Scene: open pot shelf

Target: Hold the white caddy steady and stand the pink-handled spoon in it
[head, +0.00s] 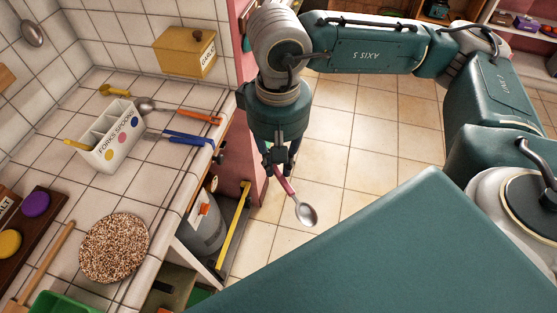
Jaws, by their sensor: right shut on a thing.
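The white caddy (120,151) stands upright on the tiled counter at the left, with compartments open at the top and "FORKS SPOONS" and coloured dots on its front. My right gripper (277,170) points down in front of the counter's edge, over the floor. It is shut on the pink-handled spoon (306,214). The spoon hangs tilted, its pink handle at the fingers and its metal bowl low and to the right, apart from the caddy. Part of the handle is hidden by the fingers. My left gripper is not in view.
A yellow garlic box (185,52) stands at the back. A speckled round mat (114,248) lies in front. Tiles between caddy and mat are clear.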

